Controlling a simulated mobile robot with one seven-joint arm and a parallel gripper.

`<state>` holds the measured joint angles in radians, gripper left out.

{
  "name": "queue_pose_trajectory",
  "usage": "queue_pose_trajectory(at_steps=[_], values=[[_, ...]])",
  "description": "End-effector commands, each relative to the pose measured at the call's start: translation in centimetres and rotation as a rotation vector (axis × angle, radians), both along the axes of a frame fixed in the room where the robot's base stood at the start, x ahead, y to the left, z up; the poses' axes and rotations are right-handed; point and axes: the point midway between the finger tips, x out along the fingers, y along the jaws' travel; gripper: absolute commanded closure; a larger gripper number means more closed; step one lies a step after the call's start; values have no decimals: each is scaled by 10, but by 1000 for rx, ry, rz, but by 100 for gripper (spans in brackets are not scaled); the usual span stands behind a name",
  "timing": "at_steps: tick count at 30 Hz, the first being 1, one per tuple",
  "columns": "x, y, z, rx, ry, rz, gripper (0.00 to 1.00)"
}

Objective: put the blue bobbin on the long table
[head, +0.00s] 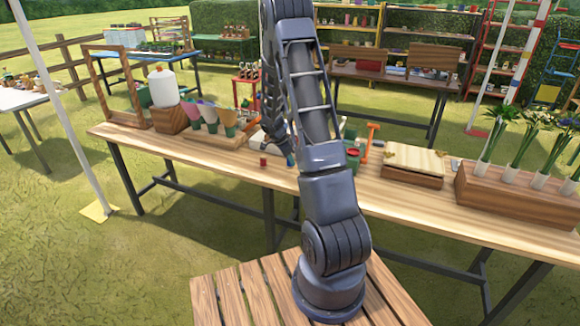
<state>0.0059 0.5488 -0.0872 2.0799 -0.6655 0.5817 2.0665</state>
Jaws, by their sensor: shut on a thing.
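The long table (240,168) is a light wooden top on dark metal legs, running across the view in front of me. My arm rises from its base and bends down behind itself, and my gripper (289,152) is low over the table's middle, partly hidden by my own arm. It is shut on a small blue thing, seemingly the blue bobbin (290,160), near the table's front edge. I cannot tell whether the bobbin touches the tabletop. A small red bobbin-like piece (263,161) stands on the table just left of it.
On the table's left are a wooden frame (86,75), a white jug (162,87) in a wooden box and colored cones (208,113). To the right are a green pot (353,160), a lidded box (415,160) and a flower planter (510,195). The front edge strip is mostly clear.

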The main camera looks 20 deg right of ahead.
Motion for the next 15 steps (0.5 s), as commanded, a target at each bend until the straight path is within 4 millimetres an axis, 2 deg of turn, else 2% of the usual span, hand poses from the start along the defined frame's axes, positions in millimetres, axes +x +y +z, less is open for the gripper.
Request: queue_pose_trajectory(at_steps=[9,15], values=[[-1,0,-35,0,3,1,95],[0,0,-36,1,0,0,95]])
